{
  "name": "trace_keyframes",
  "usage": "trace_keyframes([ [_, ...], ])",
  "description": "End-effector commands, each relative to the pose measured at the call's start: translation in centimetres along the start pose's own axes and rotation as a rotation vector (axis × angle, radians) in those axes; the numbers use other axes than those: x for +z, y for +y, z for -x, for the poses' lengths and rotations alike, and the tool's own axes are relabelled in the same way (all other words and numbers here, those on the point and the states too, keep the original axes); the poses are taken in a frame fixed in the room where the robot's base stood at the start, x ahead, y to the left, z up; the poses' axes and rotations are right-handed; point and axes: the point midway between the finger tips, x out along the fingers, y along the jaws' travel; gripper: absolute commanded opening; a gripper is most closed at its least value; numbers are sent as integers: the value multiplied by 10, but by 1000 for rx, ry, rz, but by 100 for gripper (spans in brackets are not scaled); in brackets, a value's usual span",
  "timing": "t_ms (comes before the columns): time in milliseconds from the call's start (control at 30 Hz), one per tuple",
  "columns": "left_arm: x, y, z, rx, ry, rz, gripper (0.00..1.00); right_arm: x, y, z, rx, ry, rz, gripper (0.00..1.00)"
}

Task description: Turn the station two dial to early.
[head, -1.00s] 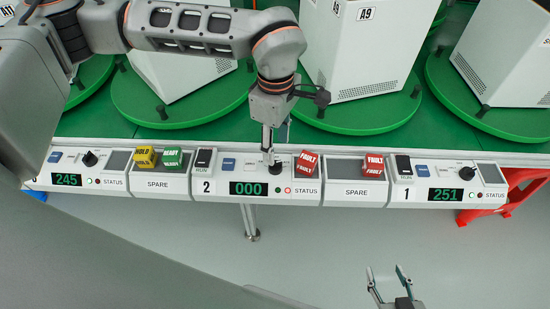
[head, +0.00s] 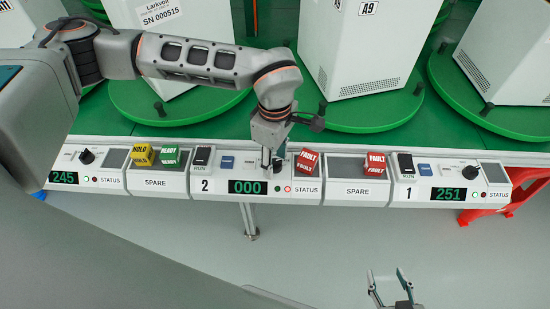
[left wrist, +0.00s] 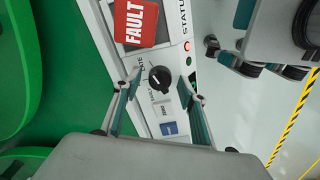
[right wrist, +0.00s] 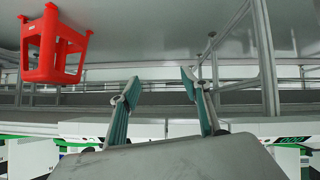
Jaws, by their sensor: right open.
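The station two panel (head: 214,187) shows 000 on its display (head: 248,188), with a red status light lit. Its black dial (left wrist: 159,79) shows in the left wrist view, its white mark toward the upper left of the knob; the small lettering around it is hard to read. My left gripper (head: 272,170) is over this dial in the head view and largely hides it. In the left wrist view the left gripper (left wrist: 160,88) is open, one finger on each side of the dial, with gaps. My right gripper (head: 387,272) is open and empty, over the floor; it also shows in the right wrist view (right wrist: 160,82).
A red FAULT block (head: 307,162) sits right of the station two dial. Yellow (head: 143,155) and green (head: 171,156) blocks stand left, another red block (head: 375,164) right. Station one's panel (head: 405,193) reads 251. A red stool (head: 525,190) stands at right.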

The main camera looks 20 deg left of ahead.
Motion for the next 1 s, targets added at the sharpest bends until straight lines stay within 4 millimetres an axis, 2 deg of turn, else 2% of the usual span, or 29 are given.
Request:
trace_keyframes([
  [33, 0, 0, 0, 0, 0, 0, 27, 0, 0, 0, 0, 1, 0, 47],
  [100, 0, 0, 0, 0, 0, 0, 9, 0, 0, 0, 0, 1, 0, 47],
  [133, 0, 0, 0, 0, 0, 0, 4, 0, 0, 0, 0, 1, 0, 47],
  [567, 0, 0, 2, 1, 0, 59, 4, -10, 2, 2, 2, 13, -3, 47],
  [833, 0, 0, 4, 3, 0, 243, 4, -26, 3, 9, -1, 29, -15, 47],
  [1000, 0, 0, 4, 2, 0, 402, 4, -26, -2, 14, -13, 18, -26, 47],
])
